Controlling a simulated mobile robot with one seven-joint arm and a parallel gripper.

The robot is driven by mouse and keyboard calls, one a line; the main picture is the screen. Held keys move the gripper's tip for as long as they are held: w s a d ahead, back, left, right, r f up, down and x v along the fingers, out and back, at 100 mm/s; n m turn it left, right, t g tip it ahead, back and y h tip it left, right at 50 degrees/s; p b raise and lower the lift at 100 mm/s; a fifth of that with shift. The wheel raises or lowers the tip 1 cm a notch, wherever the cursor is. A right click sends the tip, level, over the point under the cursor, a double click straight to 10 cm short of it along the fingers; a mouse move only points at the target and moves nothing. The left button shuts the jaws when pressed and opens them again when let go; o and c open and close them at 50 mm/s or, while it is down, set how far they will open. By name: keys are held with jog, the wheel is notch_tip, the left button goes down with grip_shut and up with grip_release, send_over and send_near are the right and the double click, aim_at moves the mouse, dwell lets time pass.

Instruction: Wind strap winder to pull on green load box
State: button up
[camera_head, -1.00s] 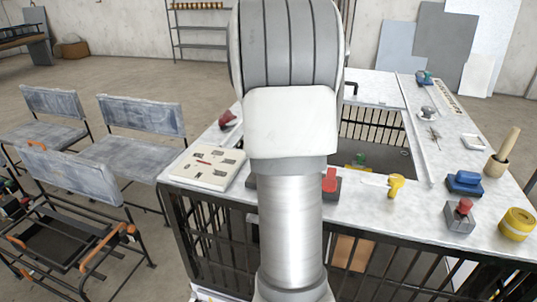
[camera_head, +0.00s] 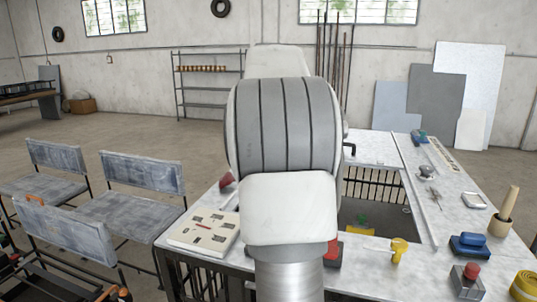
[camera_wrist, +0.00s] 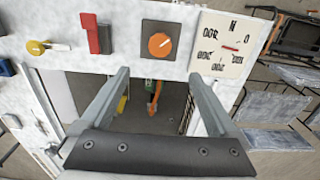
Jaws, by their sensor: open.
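My gripper (camera_wrist: 158,76) is open and empty in the wrist view, its fingers above the bench opening with the tips toward its edge. A round orange knob (camera_wrist: 160,44) on a dark square plate lies just beyond the fingertips, apart from them. A small green thing (camera_wrist: 149,84) with an orange part lies down in the opening; it also shows in the head view (camera_head: 362,218). Whether it is the load box is unclear. I cannot tell for sure which fitting is the strap winder. My arm hides the orange knob and the gripper in the head view.
A red lever (camera_wrist: 98,36), a yellow-knobbed handle (camera_wrist: 38,47) and a cream marked panel (camera_wrist: 222,45) flank the knob. Blue block (camera_head: 469,245), red-button box (camera_head: 468,281) and wooden pestle (camera_head: 506,208) stand at the bench's right. Chairs (camera_head: 142,180) stand left.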

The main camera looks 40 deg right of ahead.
jog(key=shift+r, duration=1)
dwell(0.8)
